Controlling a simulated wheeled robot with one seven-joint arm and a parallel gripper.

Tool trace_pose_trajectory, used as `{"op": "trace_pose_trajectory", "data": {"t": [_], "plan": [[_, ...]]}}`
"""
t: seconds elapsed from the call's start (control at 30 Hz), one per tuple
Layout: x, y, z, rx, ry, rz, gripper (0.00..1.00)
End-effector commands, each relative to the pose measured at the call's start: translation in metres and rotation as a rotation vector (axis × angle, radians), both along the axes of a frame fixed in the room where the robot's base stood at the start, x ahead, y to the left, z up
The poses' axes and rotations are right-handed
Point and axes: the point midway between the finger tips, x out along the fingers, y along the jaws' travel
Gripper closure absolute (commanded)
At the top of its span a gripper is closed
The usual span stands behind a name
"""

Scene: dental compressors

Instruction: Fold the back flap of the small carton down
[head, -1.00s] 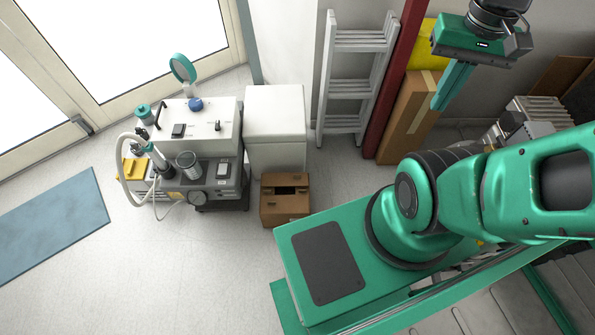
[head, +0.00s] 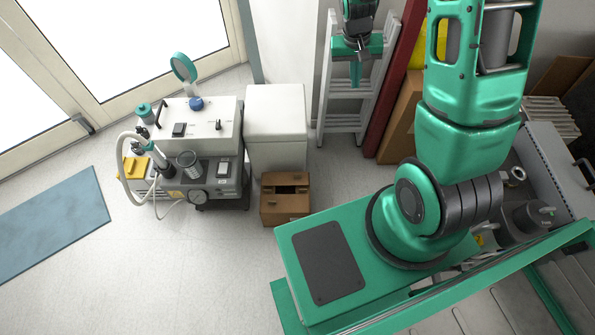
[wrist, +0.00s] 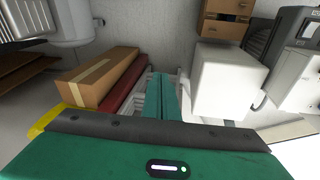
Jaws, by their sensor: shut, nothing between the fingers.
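The small brown carton (head: 286,207) stands on the floor in front of the white cabinet, left of my base. A dark gap shows in its top, with brown flap parts around it; which flap is up or down is too small to tell. In the wrist view the carton (wrist: 224,30) is at the top, partly cut off by the frame edge. My gripper (head: 356,84) is high in front of the ladder, right of and well apart from the carton. Its green fingers (wrist: 161,78) are together and empty, pointing down.
The white cabinet (head: 276,125) stands directly behind the carton. The ladder (head: 336,120) and a dark red post (head: 388,110) are at the wall, with a tall taped box (wrist: 98,75) beside them. The compressor unit (head: 200,135) is on the left.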

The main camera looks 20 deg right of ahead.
Motion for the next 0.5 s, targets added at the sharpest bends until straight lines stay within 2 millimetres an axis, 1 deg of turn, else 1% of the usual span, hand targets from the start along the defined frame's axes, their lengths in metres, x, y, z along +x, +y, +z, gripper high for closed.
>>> {"op": "trace_pose_trajectory", "data": {"t": [0.03,0.17,0.2,0.23,0.27,0.3,0.37,0.4,0.47,0.5], "plan": [[0.009,0.008,-0.021,0.001,0.004,0.013,1.00],[0.032,0.028,-0.071,0.006,-0.010,0.037,1.00],[0.037,0.035,-0.088,0.009,-0.014,0.045,1.00],[0.042,0.040,-0.100,0.012,-0.018,0.050,1.00],[0.045,0.045,-0.112,0.015,-0.022,0.055,1.00],[0.049,0.053,-0.129,0.020,-0.025,0.062,1.00],[0.054,0.064,-0.155,0.027,-0.033,0.069,1.00],[0.056,0.073,-0.172,0.034,-0.035,0.076,1.00],[0.057,0.085,-0.198,0.045,-0.041,0.083,1.00],[0.057,0.093,-0.216,0.052,-0.045,0.086,1.00]]}}
